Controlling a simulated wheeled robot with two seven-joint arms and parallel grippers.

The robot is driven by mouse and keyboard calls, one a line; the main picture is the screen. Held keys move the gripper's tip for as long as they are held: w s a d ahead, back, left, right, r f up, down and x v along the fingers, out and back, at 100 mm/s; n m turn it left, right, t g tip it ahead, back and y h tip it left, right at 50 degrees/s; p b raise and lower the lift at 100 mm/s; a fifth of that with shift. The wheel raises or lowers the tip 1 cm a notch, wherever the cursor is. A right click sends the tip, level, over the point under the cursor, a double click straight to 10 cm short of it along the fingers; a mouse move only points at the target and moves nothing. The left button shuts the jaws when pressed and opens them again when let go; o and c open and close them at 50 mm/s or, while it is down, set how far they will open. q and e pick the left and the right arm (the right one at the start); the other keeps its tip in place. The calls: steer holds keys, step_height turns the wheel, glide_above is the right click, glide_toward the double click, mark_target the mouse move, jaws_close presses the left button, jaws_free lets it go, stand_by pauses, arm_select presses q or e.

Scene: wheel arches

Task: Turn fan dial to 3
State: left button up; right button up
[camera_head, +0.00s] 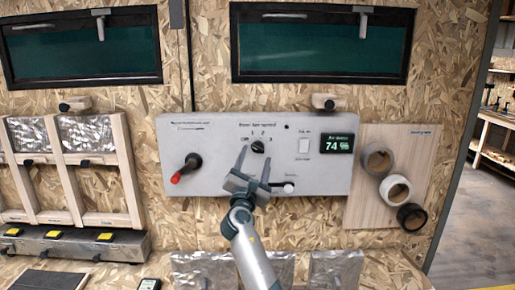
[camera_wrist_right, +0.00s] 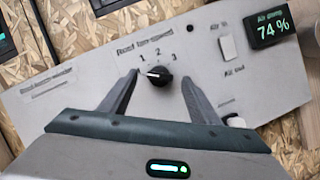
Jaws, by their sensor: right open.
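The fan dial (camera_head: 258,146) is a small round black knob on the pale grey control panel (camera_head: 215,135). In the right wrist view the dial (camera_wrist_right: 159,76) has a white pointer mark facing left, below the printed 1; the numbers 1, 2 and 3 arc above it. My right gripper (camera_head: 255,157) is open in front of the panel, its fingers reaching up towards the dial. In the wrist view the fingertips (camera_wrist_right: 158,78) lie on either side of the dial, with a visible gap each side. Whether they are level with it in depth is unclear. My left gripper is not in view.
A red-tipped black lever (camera_head: 187,167) is left of the dial. A white switch (camera_head: 304,145) and a display reading 74% (camera_head: 339,144) are right. A pale knob (camera_head: 289,187) sits close to the right finger. Tape rolls (camera_head: 396,188) hang further right.

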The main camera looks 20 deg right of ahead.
mark_target(258, 149)
steer(key=shift+p+x, duration=0.35)
steer(key=shift+x, duration=1.45)
steer(key=c, duration=1.1)
